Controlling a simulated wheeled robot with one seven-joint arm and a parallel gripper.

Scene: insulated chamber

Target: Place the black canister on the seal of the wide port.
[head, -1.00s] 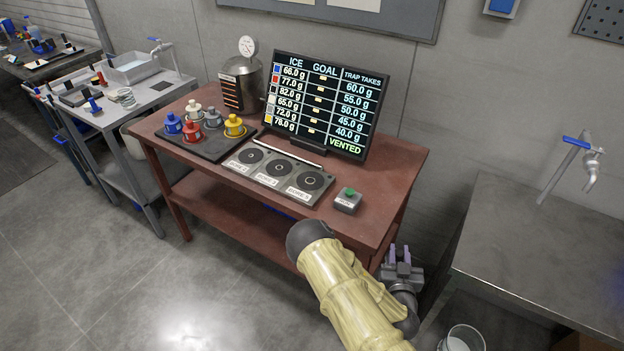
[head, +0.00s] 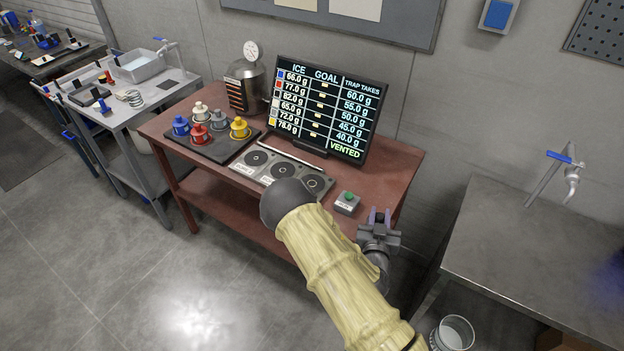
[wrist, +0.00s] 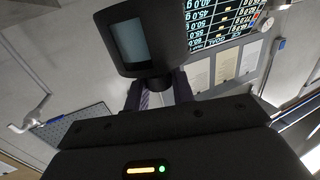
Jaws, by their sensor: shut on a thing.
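In the wrist view, my gripper (wrist: 160,95) is shut on the narrow stem of the black canister (wrist: 168,38). The canister has a pale window-like patch on its side. In the head view, my gripper (head: 379,217) is at the table's right front corner, right of the port plate (head: 240,169). The plate has three round ports in a row: left (head: 256,158), middle (head: 284,169) and right (head: 313,183). Their labels are too small to read, so I cannot tell which is wide. My arm partly covers the plate's front.
A dark tray (head: 215,155) holds blue, red, white, grey and yellow canisters. A screen (head: 325,110) reading "VENTED" stands behind the plate, beside a metal vessel with a gauge (head: 245,88). A green-button box (head: 346,203) sits between plate and gripper. A metal bench (head: 520,245) stands right.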

